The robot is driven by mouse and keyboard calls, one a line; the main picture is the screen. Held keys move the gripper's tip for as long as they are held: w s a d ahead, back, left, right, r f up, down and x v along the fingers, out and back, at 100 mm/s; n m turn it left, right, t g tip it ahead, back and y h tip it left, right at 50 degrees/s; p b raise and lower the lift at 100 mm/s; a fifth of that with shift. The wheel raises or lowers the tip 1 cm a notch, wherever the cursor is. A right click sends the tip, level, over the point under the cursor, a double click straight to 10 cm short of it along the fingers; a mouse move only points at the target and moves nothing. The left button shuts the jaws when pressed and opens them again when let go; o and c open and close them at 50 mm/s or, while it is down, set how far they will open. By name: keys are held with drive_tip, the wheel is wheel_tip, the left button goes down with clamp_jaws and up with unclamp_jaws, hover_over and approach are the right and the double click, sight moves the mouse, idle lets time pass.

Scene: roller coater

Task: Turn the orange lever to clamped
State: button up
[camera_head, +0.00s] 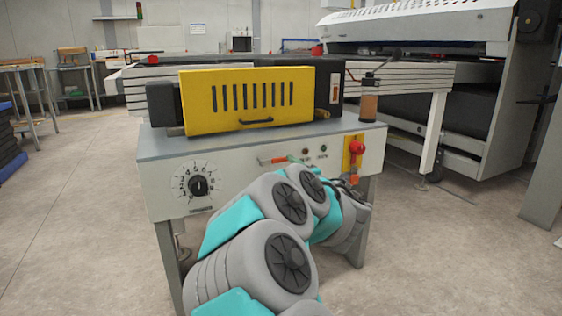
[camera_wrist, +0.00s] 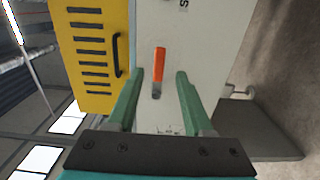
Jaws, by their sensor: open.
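The orange lever (camera_wrist: 158,62) is a short orange handle on a grey metal pivot, mounted on the pale front panel (camera_wrist: 210,50) of the machine. In the wrist view it lies ahead of my gripper (camera_wrist: 160,78), roughly midway between the two green fingers. The fingers are open, and no contact with the lever can be seen. In the head view the lever (camera_head: 272,161) lies about level on the panel, with a green fingertip near its right end. My arm hides part of the panel below it.
The yellow slotted cover (camera_head: 250,98) with a black handle sits on top of the machine. A numbered dial (camera_head: 198,186) is at the panel's left. A red knob on a yellow plate (camera_head: 354,150) is at its right. Open floor (camera_head: 90,220) lies to the left.

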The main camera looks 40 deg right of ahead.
sight(282, 160)
drive_tip(key=shift+b+x, duration=0.4)
drive_tip(key=shift+x, duration=3.2)
clamp_jaws()
